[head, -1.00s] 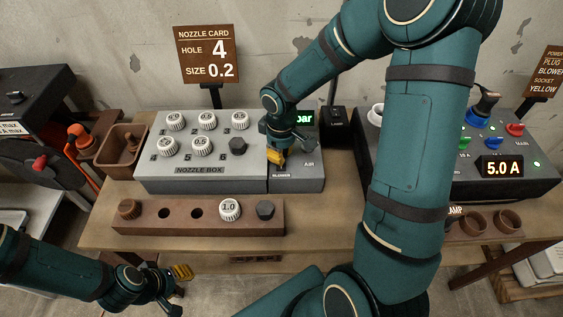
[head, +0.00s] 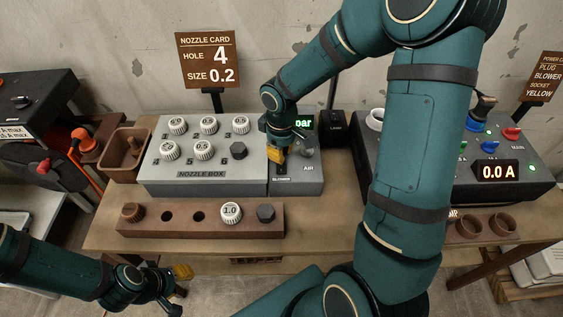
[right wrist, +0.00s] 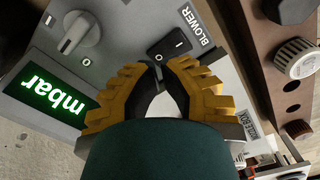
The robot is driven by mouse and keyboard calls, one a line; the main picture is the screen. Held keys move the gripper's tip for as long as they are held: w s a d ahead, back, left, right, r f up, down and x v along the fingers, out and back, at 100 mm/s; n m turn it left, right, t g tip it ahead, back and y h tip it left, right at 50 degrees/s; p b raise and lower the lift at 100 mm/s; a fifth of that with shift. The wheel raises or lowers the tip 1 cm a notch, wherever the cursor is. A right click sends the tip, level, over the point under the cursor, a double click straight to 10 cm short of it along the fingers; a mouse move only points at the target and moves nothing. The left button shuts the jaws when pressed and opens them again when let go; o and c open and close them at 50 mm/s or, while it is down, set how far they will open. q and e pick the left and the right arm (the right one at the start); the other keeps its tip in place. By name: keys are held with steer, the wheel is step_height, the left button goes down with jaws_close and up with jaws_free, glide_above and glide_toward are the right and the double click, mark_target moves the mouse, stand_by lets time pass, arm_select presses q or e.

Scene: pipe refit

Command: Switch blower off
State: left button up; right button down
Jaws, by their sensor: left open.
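The black blower rocker switch (right wrist: 172,46), marked O and I, is beside its BLOWER label (right wrist: 194,24) in the right wrist view. In the head view the label (head: 281,179) is at the front of the grey air panel (head: 310,178). My right gripper (head: 277,164) points down at the switch; its yellow fingertips (right wrist: 160,68) are together and empty, right at the rocker's edge. I cannot tell whether they touch it. The power panel display (head: 497,171) reads 0.0 A. My left gripper (head: 181,283) is open and empty at lower left, away from the panels.
The nozzle box (head: 205,172) adjoins the air panel on the left. A wooden rack (head: 183,218) with a 1.0 nozzle lies in front. The air knob (right wrist: 78,36) and green mbar display (right wrist: 52,88) are close to my right gripper.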

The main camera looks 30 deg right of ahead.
steer(key=shift+r+p, duration=1.4)
steer(key=shift+r, duration=0.65)
steer(key=shift+f, duration=0.1)
